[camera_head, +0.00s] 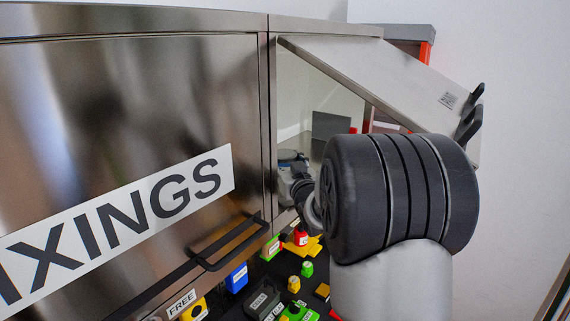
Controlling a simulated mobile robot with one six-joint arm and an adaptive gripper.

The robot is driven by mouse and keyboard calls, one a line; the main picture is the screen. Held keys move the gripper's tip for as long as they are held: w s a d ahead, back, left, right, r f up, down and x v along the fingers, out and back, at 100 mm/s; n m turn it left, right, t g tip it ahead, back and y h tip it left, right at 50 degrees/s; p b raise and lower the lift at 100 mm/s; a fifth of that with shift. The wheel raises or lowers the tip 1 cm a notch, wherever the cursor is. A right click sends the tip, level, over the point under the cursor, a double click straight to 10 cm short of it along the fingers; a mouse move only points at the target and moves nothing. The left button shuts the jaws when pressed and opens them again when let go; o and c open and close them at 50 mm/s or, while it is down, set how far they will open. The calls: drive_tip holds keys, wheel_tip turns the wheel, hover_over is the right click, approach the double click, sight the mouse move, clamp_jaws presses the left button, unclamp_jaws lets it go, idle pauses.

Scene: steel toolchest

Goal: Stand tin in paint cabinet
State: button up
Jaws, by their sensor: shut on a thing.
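The open cabinet (320,95) is at the centre right, with its pale door (400,75) swung up and out to the right. I cannot read a paint label on it. My gripper (296,178) is at the lower part of the opening, small and largely hidden by my thick dark wrist joint. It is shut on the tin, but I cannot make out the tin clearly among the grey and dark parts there. Whether the tin is upright or touches the cabinet floor cannot be told.
A closed steel door labelled "...IXINGS" (120,225) with a black bar handle (232,245) fills the left. The open door's black handle (470,115) juts out above my arm.

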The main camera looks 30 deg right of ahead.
sight(288, 167)
drive_tip(key=shift+s, duration=0.15)
drive_tip(key=o, duration=1.4)
drive_tip(key=shift+s+a+r, duration=0.1)
drive_tip(key=shift+s+r, duration=0.05)
drive_tip(key=b+v, duration=0.1)
drive_tip(key=v, duration=0.6)
